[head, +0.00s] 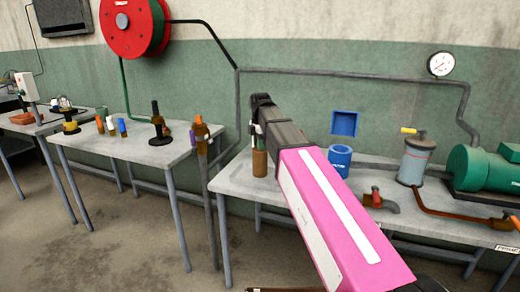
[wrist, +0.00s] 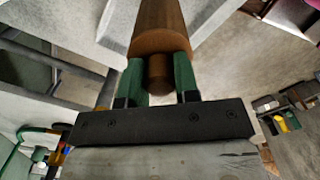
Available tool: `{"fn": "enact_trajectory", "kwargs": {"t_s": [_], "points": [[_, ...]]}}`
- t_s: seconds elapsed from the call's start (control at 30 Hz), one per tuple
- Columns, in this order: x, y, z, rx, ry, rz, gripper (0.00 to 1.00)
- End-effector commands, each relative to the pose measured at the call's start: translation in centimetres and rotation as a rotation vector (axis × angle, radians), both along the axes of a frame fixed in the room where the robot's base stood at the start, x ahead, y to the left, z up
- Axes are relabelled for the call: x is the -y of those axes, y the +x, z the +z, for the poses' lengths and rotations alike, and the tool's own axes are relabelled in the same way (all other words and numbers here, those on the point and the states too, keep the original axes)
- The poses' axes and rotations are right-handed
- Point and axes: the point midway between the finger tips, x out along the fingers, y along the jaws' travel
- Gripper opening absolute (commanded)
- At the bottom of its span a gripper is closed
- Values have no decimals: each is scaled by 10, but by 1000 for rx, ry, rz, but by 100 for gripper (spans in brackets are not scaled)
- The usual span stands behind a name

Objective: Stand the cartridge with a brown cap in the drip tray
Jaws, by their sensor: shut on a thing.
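My gripper (head: 260,143) points down over the left end of the right-hand table. It is shut on a brown cartridge (head: 259,164), which hangs upright below it in the head view. In the wrist view the green fingertips (wrist: 159,78) close on a narrower brown end, seemingly the cap, and the wider cartridge body (wrist: 160,25) extends beyond them. I cannot tell whether the cartridge's bottom touches the table. I cannot make out the drip tray for certain in either view.
The right-hand table (head: 232,183) also bears a blue cup (head: 340,158), a grey canister (head: 412,163) and a green motor (head: 478,170).

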Motion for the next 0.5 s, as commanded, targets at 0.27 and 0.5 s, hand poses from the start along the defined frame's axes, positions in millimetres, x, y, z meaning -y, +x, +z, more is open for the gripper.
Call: {"fn": "enact_trajectory", "kwargs": {"t_s": [0.27, 0.5], "points": [[0, 0, -21, 1, 0, 0, 0], [0, 0, -22, 1, 0, 0, 0]]}}
